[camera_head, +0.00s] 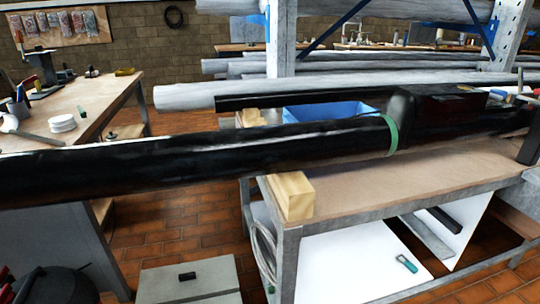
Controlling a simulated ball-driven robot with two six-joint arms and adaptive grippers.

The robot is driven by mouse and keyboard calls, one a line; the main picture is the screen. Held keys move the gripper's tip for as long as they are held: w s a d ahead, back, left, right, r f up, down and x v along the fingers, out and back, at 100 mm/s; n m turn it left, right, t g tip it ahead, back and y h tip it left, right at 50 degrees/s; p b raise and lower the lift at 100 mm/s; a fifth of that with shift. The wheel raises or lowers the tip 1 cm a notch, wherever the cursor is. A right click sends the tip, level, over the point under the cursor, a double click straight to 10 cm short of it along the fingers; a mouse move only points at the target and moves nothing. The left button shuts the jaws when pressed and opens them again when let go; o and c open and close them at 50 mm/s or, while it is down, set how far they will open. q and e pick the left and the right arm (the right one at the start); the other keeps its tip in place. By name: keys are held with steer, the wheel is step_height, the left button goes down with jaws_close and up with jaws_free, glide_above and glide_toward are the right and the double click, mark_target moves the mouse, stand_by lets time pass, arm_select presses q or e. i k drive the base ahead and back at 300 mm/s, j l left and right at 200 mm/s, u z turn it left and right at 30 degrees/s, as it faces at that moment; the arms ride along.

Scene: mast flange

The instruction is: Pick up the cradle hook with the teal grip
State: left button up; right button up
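A small teal-handled tool (407,263) lies on a white sheet on the shelf below the near workbench. It may be the cradle hook, but it is too small to be sure. A small green or teal item (82,112) lies on the left bench; I cannot tell what it is. A long black mast (230,148) lies across the whole view, with a green band (391,136) around it. Neither of my grippers is in view.
A wooden block (290,194) sits at the near workbench's (345,188) left corner, under the mast. A blue bin (325,111) stands behind the mast. A coiled cable (263,245) hangs by the bench leg. A grey box (190,277) stands on the tiled floor (175,235).

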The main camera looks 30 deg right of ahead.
mark_target(407, 263)
steer(key=z, duration=2.2)
steer(key=u, duration=0.35)
steer(key=i+l+u, duration=0.15)
steer(key=u, duration=0.15)
steer(key=i+l+u, duration=0.15)
steer(key=l+u, duration=0.2)
steer(key=i+l+u, duration=0.1)
steer(key=l+u, duration=0.2)
steer(key=i+l, duration=0.1)
steer(key=l, duration=0.35)
steer(key=i+l+u, duration=0.1)
steer(key=l, duration=0.4)
steer(key=i+l+u, duration=0.1)
steer(key=l, duration=0.35)
steer(key=i+l, duration=0.1)
steer(key=l, duration=0.4)
